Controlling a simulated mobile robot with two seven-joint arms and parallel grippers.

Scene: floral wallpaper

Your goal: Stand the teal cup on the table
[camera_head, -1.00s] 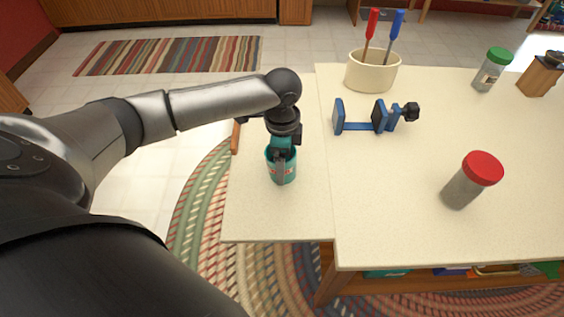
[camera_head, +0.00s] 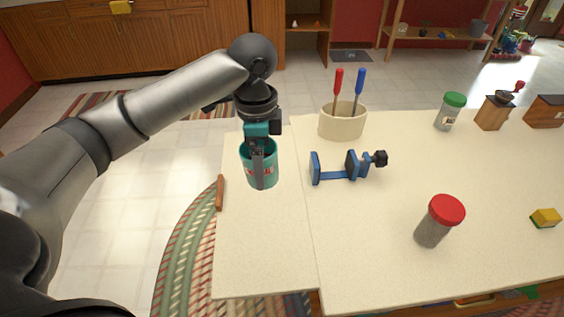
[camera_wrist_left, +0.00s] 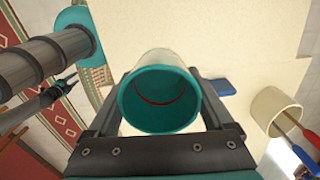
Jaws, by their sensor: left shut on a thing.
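My left gripper (camera_head: 258,180) is shut on the teal cup (camera_head: 272,168), which shows red marks on its side. The cup is upright over the narrow left part of the cream table (camera_head: 262,250); a gap beneath it is hard to judge. In the left wrist view, I look into the open mouth of the cup (camera_wrist_left: 150,105), held between the fingers of my left gripper (camera_wrist_left: 160,85). A small dark claw-like part at the left there may be my right gripper, its state unclear.
A blue clamp (camera_head: 335,176) lies right of the cup. Behind it stands a cream crock (camera_head: 342,124) with red and blue-handled tools. A red-lidded jar (camera_head: 432,230) is farther right. An orange-brown bar (camera_head: 220,192) shows at the left table edge. The near left tabletop is bare.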

